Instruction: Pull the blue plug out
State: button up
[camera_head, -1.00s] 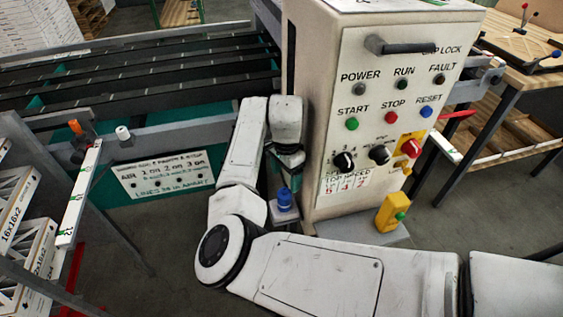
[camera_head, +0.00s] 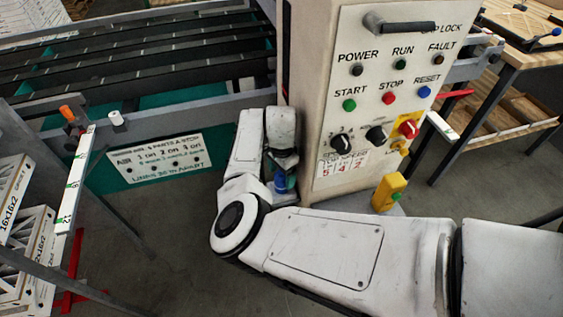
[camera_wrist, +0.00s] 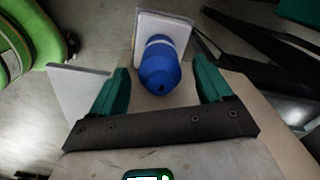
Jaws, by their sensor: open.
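The blue plug (camera_wrist: 160,66) shows in the wrist view, seated on a pale square plate (camera_wrist: 150,25). In the head view the blue plug (camera_head: 281,182) is partly hidden by my gripper, low on the left side of the control cabinet. My gripper (camera_wrist: 163,85) is open, with one green finger on each side of the plug's near end. Gaps show between the fingers and the plug. In the head view my gripper (camera_head: 282,160) points down at the plug.
The control cabinet (camera_head: 320,100) stands just right of my gripper. A yellow box (camera_head: 388,192) sits at its foot. A conveyor with a white sign (camera_head: 160,160) lies behind to the left. A rack with boxes (camera_head: 30,245) is at the left.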

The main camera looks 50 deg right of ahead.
jog(key=shift+f, duration=1.05)
jog(key=shift+c, duration=0.3)
jog(key=c, duration=1.1)
jog(key=shift+r, duration=0.1)
jog(key=shift+r, duration=0.1)
jog(key=shift+r+p, duration=0.5)
jog(key=shift+p, duration=0.05)
jog(key=shift+r+p, duration=1.95)
jog(key=shift+r, duration=0.25)
notch_tip(320, 180, up, 3)
jog(key=p, duration=0.2)
jog(key=shift+p, duration=0.3)
jog(key=shift+r+p, duration=0.4)
jog(key=shift+r, duration=2.55)
